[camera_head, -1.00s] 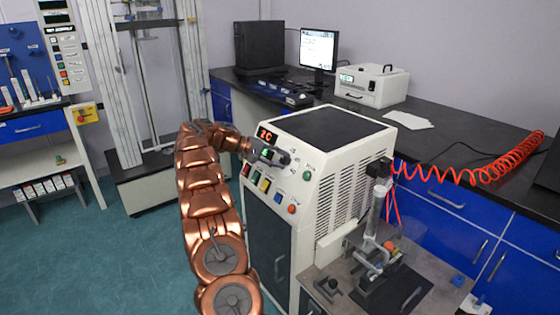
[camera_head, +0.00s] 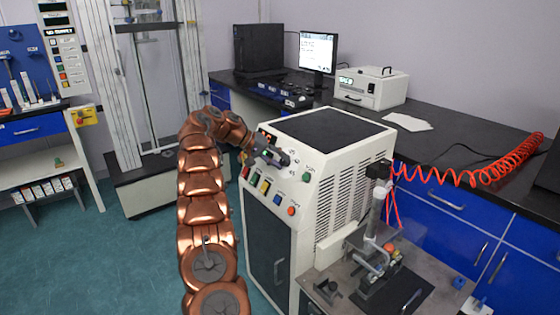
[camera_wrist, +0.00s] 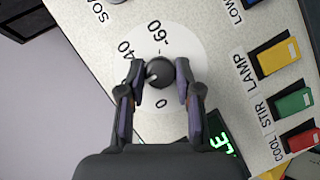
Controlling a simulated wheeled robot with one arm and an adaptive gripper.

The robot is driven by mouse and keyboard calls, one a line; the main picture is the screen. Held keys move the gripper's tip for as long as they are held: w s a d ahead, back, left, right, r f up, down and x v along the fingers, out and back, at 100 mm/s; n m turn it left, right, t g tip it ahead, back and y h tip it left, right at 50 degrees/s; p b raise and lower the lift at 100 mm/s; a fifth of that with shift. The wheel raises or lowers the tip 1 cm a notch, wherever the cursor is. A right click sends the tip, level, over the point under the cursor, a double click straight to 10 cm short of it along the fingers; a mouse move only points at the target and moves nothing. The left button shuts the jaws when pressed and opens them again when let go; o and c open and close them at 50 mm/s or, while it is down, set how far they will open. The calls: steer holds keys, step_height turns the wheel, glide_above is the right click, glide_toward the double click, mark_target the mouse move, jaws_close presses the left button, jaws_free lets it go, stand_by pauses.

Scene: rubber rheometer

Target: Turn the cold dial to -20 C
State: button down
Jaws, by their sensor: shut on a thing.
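The cold dial is a dark round knob (camera_wrist: 160,74) on a white scale disc (camera_wrist: 184,42) in the wrist view. The readable marks are -60 at the top, 40 at upper left and 0 below. The left finger covers the disc's left side. A small light mark shows on the knob's left part, toward that finger; its exact reading cannot be told. My gripper (camera_wrist: 159,76) is shut on the knob, one finger on each side. In the head view my gripper (camera_head: 284,159) is at the white machine's (camera_head: 345,170) sloped front panel, hiding the knob.
A green display (camera_wrist: 223,142) and yellow, green and red buttons (camera_wrist: 279,57) lie right of the dial in the wrist view. A red display (camera_head: 265,138) is partly behind my wrist.

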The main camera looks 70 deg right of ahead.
steer(key=c, duration=0.8)
jaws_free()
